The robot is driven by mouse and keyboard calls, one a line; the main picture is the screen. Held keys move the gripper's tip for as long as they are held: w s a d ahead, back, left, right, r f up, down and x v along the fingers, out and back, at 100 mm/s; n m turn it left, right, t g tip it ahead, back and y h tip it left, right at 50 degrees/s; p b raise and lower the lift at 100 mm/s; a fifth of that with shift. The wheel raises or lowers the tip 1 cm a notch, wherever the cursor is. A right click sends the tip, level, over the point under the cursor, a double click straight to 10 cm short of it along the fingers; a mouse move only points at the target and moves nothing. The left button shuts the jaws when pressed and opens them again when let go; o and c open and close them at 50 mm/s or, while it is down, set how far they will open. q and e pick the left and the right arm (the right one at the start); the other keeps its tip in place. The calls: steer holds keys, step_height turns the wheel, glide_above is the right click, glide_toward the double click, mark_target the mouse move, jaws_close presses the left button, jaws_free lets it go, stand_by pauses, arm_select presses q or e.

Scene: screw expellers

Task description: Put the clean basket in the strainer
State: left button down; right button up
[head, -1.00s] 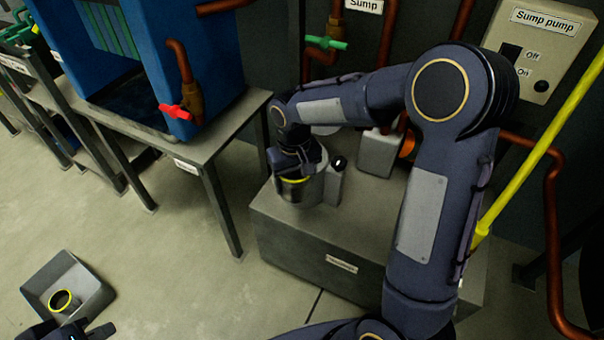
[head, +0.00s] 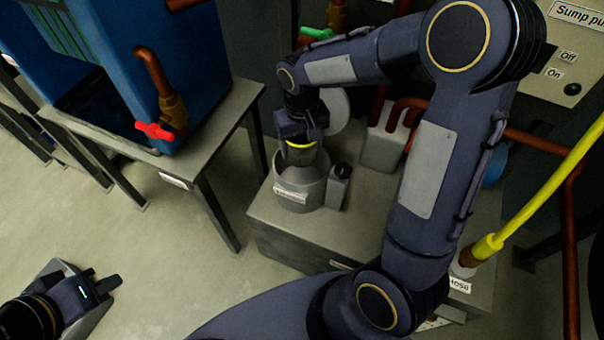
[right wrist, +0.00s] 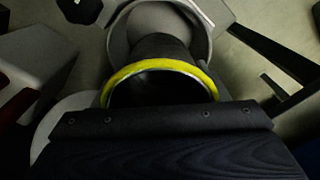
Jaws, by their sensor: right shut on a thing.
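A basket with a yellow rim (head: 301,145) is gripped in my right gripper (head: 300,132), at the mouth of the grey round strainer (head: 291,193). The strainer stands open on the grey box. In the right wrist view the yellow rim (right wrist: 160,70) is close up, with a dark body; the strainer's pale rim (right wrist: 207,40) shows beyond it. I cannot tell how far the basket's lower end is inside. My left gripper (head: 98,284) is at the lower left over a grey tray (head: 97,312); its fingers are not clear and the tray's contents are hidden.
A grey round disc (head: 336,110) stands behind my right gripper. A blue tank with a red valve (head: 155,130) stands on a table at left. A yellow hose (head: 540,200) runs at right.

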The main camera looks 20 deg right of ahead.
step_height(320, 180, down, 4)
steer(key=shift+w+b, duration=0.1)
steer(key=shift+b, duration=1)
step_height(320, 180, down, 10)
steer(key=b, duration=0.3)
steer(key=shift+r+b, duration=0.25)
steer(key=shift+b, duration=0.05)
steer(key=shift+f, duration=0.25)
steer(key=o, duration=1)
steer(key=shift+r, duration=0.1)
steer(key=shift+o, duration=0.2)
